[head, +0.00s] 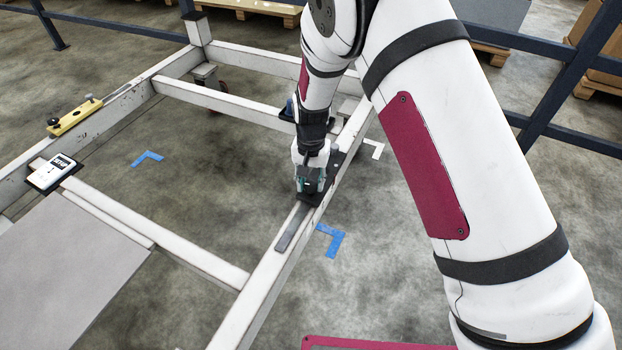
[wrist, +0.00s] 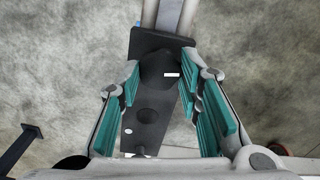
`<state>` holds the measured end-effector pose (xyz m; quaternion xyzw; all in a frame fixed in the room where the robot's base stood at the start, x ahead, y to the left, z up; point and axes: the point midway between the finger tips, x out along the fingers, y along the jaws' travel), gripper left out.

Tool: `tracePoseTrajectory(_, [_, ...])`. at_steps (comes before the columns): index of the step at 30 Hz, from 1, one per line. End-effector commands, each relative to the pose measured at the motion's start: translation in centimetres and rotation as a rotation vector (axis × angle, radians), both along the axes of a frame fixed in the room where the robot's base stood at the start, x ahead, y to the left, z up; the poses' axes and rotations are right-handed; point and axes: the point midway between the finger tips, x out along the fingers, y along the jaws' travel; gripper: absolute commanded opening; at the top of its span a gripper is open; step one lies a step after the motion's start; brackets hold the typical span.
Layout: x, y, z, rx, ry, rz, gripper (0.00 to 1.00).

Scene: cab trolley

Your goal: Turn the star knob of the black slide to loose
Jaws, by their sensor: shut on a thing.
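The black slide (wrist: 150,119) is a dark plate on the white rail of the trolley frame; in the head view a part of it (head: 336,158) shows beside my gripper (head: 311,182). The star knob (wrist: 158,68) is a dark round shape with a white mark at its right, near the far end of the plate in the wrist view. My gripper (wrist: 166,82) has its teal-padded fingers on both sides of the knob and is shut on it. In the head view the fingers hide the knob. I cannot tell whether the knob is tight or loose.
A grey strip (head: 292,228) lies along the rail nearer me. On the left rail are a yellow tool (head: 75,116) and a small device with a display (head: 57,172). A grey panel (head: 65,260) lies at lower left. Blue railings (head: 560,90) stand behind.

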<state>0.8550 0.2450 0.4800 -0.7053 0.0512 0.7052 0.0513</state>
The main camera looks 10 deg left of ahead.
Motion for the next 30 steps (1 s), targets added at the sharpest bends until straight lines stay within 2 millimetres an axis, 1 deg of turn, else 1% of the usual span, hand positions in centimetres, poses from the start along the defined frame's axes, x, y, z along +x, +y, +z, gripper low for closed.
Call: tracePoseTrajectory(30, [-0.04,-0.04,0.05,0.001,0.002,0.961,0.04])
